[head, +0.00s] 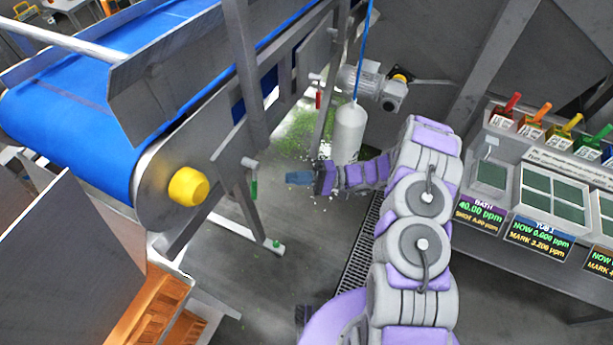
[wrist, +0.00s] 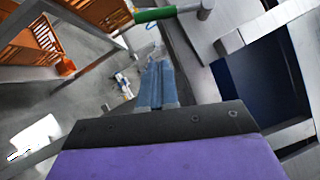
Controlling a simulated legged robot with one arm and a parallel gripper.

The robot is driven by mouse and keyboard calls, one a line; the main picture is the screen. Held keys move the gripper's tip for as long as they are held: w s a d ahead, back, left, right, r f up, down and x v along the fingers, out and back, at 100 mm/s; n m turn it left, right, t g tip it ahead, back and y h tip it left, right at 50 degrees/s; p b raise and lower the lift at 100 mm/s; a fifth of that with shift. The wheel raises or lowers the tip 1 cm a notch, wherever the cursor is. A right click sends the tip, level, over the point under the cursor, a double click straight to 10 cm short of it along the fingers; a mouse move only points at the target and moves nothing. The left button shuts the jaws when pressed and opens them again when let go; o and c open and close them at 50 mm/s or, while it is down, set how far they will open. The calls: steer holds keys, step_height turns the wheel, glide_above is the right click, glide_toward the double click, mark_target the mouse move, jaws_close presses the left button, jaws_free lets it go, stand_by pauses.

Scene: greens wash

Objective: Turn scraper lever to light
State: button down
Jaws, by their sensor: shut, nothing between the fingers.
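A lever with a green grip (head: 254,188) hangs down from a grey pivot on the conveyor frame in the head view. The green grip (wrist: 155,14) also shows near the top of the wrist view, beyond the fingers. A second lever with a red grip (head: 318,98) is on the frame farther back. I see no readable label telling which is the scraper lever. My gripper (head: 292,178) is shut and empty, to the right of the green grip and apart from it in the picture. Its blue fingers (wrist: 160,72) lie together in the wrist view.
The blue conveyor belt (head: 125,70) and its yellow roller hub (head: 188,187) are at the left. A white cylinder (head: 349,133) stands behind my arm. Green scraps (head: 297,132) lie on the floor. Orange crates (head: 152,308) are at lower left; a console (head: 540,200) stands at right.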

steer(key=s+a+r, duration=0.2)
steer(key=s+a, duration=0.2)
steer(key=a, duration=0.2)
steer(key=shift+a+b, duration=0.3)
steer(key=shift+a, duration=0.05)
steer(key=shift+a, duration=0.15)
steer(key=shift+s+a+r+b, duration=0.2)
steer(key=shift+s+b, duration=0.35)
steer(key=shift+s, duration=0.1)
